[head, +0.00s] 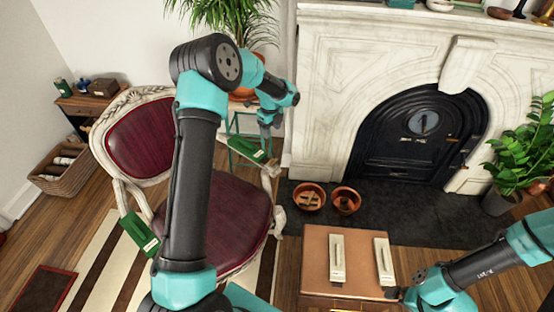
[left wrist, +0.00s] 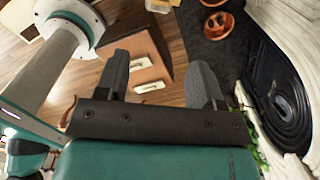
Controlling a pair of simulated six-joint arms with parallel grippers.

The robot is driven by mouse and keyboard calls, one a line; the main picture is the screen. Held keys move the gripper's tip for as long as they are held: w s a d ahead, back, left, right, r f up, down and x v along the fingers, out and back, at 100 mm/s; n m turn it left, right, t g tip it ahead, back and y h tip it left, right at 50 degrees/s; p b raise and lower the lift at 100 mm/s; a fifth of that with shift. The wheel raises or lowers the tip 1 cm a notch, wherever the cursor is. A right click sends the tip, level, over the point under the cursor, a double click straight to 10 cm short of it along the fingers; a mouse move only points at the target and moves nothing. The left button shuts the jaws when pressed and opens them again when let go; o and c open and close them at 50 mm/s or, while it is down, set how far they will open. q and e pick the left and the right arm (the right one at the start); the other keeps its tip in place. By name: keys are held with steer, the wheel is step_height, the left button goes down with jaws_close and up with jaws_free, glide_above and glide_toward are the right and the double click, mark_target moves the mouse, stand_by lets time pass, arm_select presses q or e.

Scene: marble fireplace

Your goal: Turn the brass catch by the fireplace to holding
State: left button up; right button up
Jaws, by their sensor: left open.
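I cannot pick out the brass catch for certain. Small brass-coloured fittings (head: 413,140) show on the black arched door (head: 368,158) of the fireplace. Two cream upright plates, a left one (head: 337,258) and a right one (head: 383,262), are on a brown box; their small parts are too fine to read. My left gripper (head: 268,126) is raised in front of the plant, left of the mantel and well away from the box. In the left wrist view (left wrist: 160,62) its two dark fingers are apart with nothing between them. My right arm (head: 480,265) enters at lower right; its jaws are not clear.
The brown box (head: 318,240) stands before the dark hearth (head: 400,215). Two terracotta bowls, one left (head: 309,197) and one right (head: 345,200), sit on the hearth. A red chair (head: 228,220) with green boxes stands left. A potted plant (head: 520,165) is at right.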

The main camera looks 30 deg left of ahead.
mark_target(272, 160)
arm_select(q)
steer(key=shift+f, duration=0.1)
step_height(272, 160, down, 17)
steer(key=shift+f, duration=0.2)
stand_by(0.6)
steer(key=c, duration=0.9)
steer(key=shift+c, duration=0.2)
